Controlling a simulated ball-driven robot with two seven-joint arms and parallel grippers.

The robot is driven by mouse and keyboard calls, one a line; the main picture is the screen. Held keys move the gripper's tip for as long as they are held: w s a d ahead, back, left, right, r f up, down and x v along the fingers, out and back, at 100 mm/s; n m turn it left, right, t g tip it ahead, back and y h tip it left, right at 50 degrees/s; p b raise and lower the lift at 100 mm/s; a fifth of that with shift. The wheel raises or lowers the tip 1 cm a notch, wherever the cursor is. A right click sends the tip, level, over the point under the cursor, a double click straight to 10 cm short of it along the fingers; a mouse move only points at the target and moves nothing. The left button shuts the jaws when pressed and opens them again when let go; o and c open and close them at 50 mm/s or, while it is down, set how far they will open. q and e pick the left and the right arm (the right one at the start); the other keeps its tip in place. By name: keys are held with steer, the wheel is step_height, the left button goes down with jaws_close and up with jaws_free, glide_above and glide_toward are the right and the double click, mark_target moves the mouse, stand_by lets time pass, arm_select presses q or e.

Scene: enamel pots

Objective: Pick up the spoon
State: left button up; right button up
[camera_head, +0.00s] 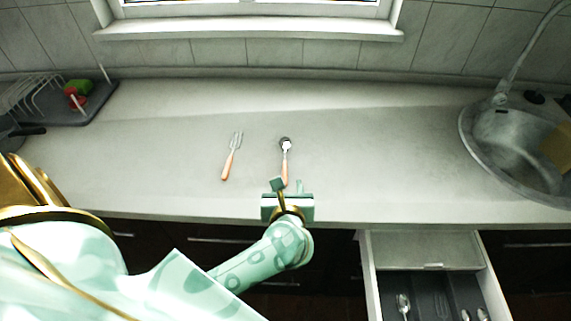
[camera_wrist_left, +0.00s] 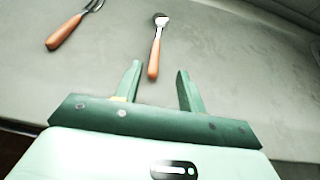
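The spoon (camera_head: 286,158) lies on the grey counter (camera_head: 370,160), its dark metal bowl toward the wall and its orange-brown handle toward me. It also shows in the left wrist view (camera_wrist_left: 155,55). My left gripper (camera_head: 290,185) is at the counter's front part, at the handle end of the spoon. In the left wrist view my left gripper (camera_wrist_left: 157,78) is open, with its two green fingers apart and the handle end near the gap between their tips. Nothing is held. My right gripper is not in view.
A fork (camera_head: 231,158) with an orange-brown handle lies left of the spoon. A sink (camera_head: 515,145) is at the right. A dish rack (camera_head: 50,103) stands at the far left. An open drawer (camera_head: 430,265) with cutlery sticks out below the counter's front edge.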

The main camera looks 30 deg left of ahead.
mark_target(285, 167)
arm_select(q)
steer(key=x, duration=0.4)
steer(key=b+x, duration=0.1)
steer(key=x, duration=0.3)
steer(key=shift+s+a+r, duration=0.15)
steer(key=shift+a+r, duration=0.05)
steer(key=shift+a, duration=0.2)
jaws_close()
